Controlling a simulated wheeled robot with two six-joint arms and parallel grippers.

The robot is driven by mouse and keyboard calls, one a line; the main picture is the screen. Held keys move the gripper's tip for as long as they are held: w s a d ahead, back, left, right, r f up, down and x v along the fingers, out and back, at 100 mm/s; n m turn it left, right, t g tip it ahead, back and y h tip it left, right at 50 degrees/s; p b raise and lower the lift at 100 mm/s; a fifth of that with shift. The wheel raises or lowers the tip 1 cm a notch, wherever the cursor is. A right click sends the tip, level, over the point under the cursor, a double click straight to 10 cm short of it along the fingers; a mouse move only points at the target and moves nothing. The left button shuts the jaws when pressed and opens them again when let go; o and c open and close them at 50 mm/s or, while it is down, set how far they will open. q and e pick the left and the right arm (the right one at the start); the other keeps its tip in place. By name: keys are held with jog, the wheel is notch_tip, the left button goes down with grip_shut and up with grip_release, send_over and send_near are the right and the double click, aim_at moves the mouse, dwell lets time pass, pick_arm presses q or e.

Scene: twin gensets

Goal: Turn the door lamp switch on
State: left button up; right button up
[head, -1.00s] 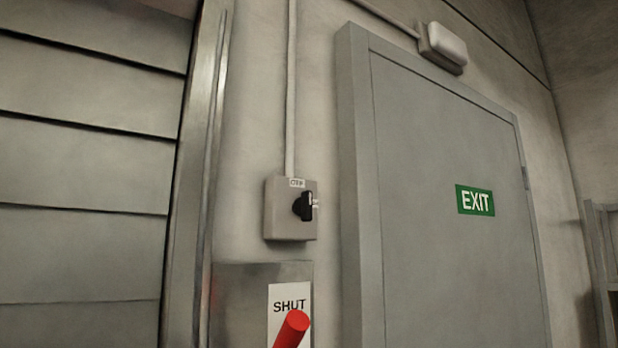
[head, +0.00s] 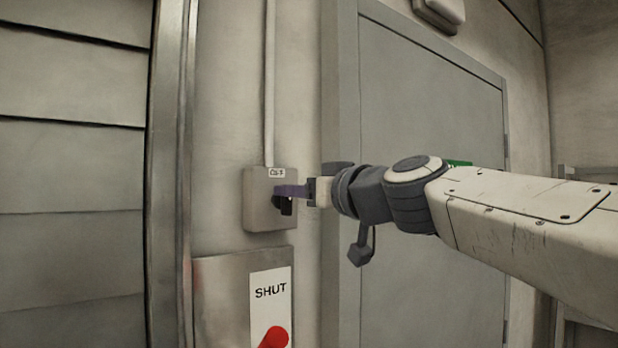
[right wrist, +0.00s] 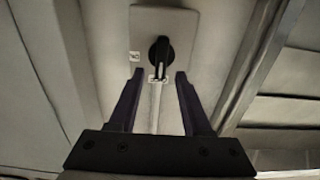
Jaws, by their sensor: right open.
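The door lamp switch (head: 261,212) is a grey box on the wall left of the door, with a small label on top and a black knob (head: 286,207). In the right wrist view the box (right wrist: 178,22) shows ahead, with its black knob (right wrist: 161,58) between and just beyond the fingertips. My right gripper (head: 282,192) comes in from the right at the switch and partly hides the knob. In the right wrist view its two dark fingers (right wrist: 159,77) are apart, with nothing gripped. Whether a finger touches the knob I cannot tell. My left gripper is not in view.
A metal panel (head: 222,285) with a SHUT label (head: 270,305) and a red handle (head: 274,337) sits just below the switch. The grey door (head: 420,110) is to the right, its EXIT sign mostly hidden by my arm. A lamp (head: 440,14) is above the door.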

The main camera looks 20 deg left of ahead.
jog(key=shift+p+x, duration=0.6)
jog(key=shift+x, duration=1.3)
grip_shut()
